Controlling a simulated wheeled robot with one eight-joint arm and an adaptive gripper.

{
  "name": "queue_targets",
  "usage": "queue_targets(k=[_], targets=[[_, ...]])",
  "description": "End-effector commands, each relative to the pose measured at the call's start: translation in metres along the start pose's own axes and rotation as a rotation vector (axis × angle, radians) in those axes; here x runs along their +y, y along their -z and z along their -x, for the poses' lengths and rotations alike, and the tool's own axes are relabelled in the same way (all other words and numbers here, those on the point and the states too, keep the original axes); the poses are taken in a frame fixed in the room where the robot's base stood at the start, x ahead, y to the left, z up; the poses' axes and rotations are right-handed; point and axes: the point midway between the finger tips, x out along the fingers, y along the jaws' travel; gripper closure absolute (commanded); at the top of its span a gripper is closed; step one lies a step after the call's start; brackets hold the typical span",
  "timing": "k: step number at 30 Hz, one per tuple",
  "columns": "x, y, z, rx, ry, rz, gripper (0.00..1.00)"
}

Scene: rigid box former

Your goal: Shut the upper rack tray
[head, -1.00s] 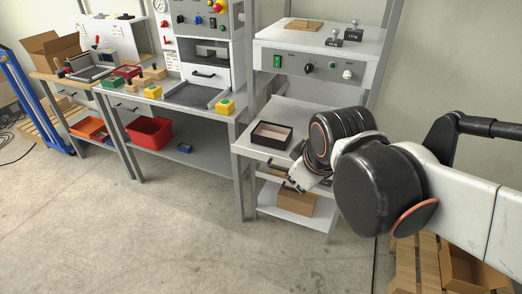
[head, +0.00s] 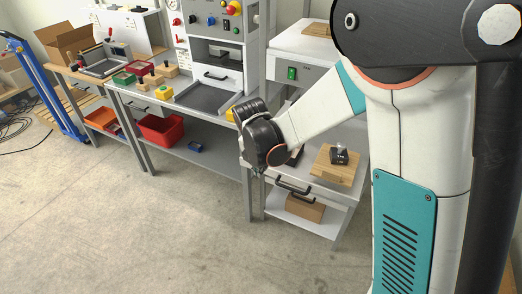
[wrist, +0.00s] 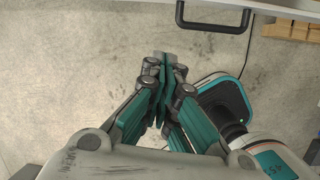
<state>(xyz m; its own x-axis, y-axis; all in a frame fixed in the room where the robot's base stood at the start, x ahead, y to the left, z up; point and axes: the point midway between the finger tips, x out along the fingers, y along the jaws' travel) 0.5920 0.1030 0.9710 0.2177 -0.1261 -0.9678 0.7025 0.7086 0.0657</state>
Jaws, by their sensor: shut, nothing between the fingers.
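The rack is the white unit at the right in the head view. Below its middle shelf is a pale tray front (head: 284,191) with a dark bar handle (head: 294,188). The front looks near the rack legs, but I cannot tell whether it is fully in. In the wrist view, a dark handle (wrist: 213,27) on a pale front crosses the top edge. My gripper (wrist: 165,58) is shut and empty, with floor behind its fingers. The handle is apart from the fingertips, up and to the right. In the head view, my arm hides part of the rack and the fingers are unclear.
A wooden board (head: 324,170) with a weight (head: 339,156) sits on the middle shelf. A brown box (head: 305,208) is on the bottom shelf. A workbench with a red bin (head: 160,129) stands to the left. The floor (head: 150,235) in front is clear.

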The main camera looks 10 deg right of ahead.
Motion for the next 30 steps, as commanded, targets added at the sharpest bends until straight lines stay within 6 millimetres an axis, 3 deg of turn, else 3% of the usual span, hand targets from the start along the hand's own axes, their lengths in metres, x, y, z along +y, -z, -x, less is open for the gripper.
queue_targets(k=[4,11,26,30], targets=[[0.009,0.004,-0.014,0.004,0.021,0.126,1.00],[0.010,0.006,-0.031,0.007,0.029,0.167,1.00],[0.007,0.007,-0.123,0.007,0.028,0.164,1.00],[0.010,-0.014,-0.127,0.007,0.028,0.162,1.00]])
